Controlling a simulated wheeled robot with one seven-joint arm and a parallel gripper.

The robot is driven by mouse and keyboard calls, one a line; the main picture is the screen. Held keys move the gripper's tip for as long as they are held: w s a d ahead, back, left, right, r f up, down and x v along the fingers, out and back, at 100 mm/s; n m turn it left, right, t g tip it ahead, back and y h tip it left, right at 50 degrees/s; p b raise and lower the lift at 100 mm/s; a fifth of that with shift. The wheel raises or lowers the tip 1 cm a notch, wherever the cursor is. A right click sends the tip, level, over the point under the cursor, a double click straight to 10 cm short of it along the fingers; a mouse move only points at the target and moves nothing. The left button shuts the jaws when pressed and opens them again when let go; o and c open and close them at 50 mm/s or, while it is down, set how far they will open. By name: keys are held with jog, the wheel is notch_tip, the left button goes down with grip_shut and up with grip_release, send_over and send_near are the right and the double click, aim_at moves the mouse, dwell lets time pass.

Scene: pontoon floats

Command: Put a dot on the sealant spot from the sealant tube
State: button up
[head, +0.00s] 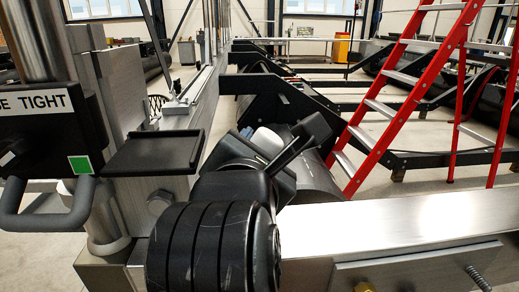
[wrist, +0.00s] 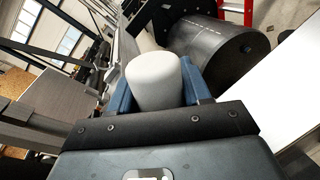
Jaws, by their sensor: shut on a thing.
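My gripper (wrist: 158,78) shows in the wrist view with its blue finger pads on both sides of a white, rounded cylinder, the sealant tube (wrist: 154,82). It is shut on the tube. In the head view the pale tube (head: 267,141) shows beyond my dark arm, held above the black float area; most of my gripper is hidden there by my own arm. The tube's far end and tip cannot be made out clearly. I cannot pick out the sealant spot in either view.
A black float (wrist: 218,48) with a dashed pale line lies beyond the tube. A bright metal beam (head: 400,222) crosses the front right. A red ladder (head: 400,95) stands behind. At left are a small black shelf (head: 153,152) and a panel with a green square (head: 81,165).

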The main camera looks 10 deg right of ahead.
jog(key=shift+f+b, duration=0.7)
jog(key=shift+b, duration=0.05)
jog(key=shift+d, duration=0.75)
jog(key=shift+c, duration=0.8)
jog(key=shift+d+r, duration=0.1)
jog(key=shift+d, duration=1.6)
jog(key=shift+s+d, duration=0.1)
jog(key=shift+d, duration=0.4)
jog(key=shift+c, duration=0.7)
